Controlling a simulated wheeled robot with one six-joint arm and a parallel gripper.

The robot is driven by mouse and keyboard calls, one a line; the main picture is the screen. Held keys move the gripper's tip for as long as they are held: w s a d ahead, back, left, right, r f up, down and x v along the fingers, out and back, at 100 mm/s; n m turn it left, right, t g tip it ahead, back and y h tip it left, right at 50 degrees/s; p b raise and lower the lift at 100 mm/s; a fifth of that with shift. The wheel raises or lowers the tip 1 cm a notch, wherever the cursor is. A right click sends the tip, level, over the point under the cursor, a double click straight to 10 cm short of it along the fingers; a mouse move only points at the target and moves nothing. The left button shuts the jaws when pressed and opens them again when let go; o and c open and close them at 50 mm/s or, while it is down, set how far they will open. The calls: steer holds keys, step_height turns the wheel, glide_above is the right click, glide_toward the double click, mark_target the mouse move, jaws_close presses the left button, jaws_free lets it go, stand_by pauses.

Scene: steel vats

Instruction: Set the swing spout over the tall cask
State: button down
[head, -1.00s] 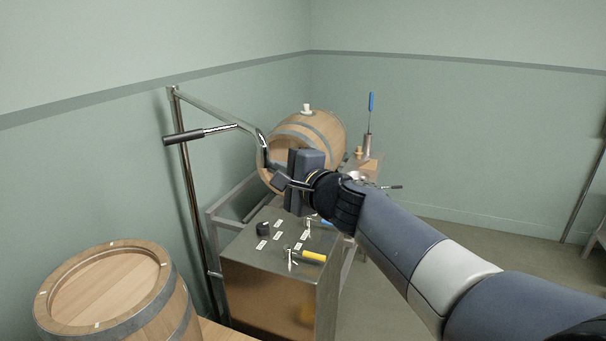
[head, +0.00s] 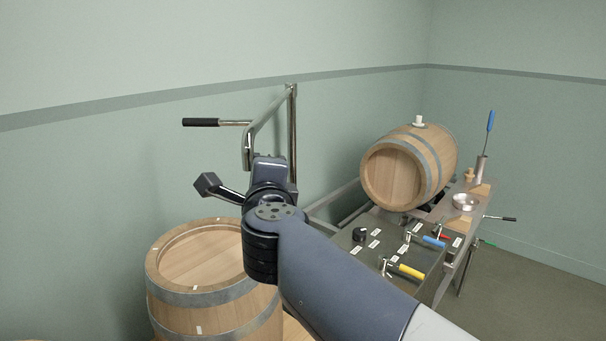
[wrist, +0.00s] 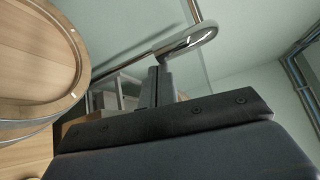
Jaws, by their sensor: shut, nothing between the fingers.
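The swing spout is a bent steel tube (head: 265,112) on an upright post (head: 292,135), with a black handle (head: 201,122) pointing left. Its downturned end is partly hidden by my gripper (head: 268,162). The tall cask (head: 205,305) stands upright in front, with a pale wooden top. In the head view the spout's end shows above and behind the cask's right rim; whether it is over the top I cannot tell. In the wrist view my shut, empty gripper (wrist: 163,75) is close against the spout's curved tube (wrist: 192,38); contact is unclear. The cask (wrist: 40,50) is at left there.
A steel cabinet (head: 345,243) with yellow and blue handled valves stands right of the cask. Behind it a second cask (head: 392,175) lies on its side on a frame. A steel bowl (head: 466,201) is further right. Floor at far right is clear.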

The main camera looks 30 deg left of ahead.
steer(key=s+a+p, duration=0.4)
steer(key=a, duration=0.7)
steer(key=shift+s+a, duration=0.2)
steer(key=shift+s, duration=0.05)
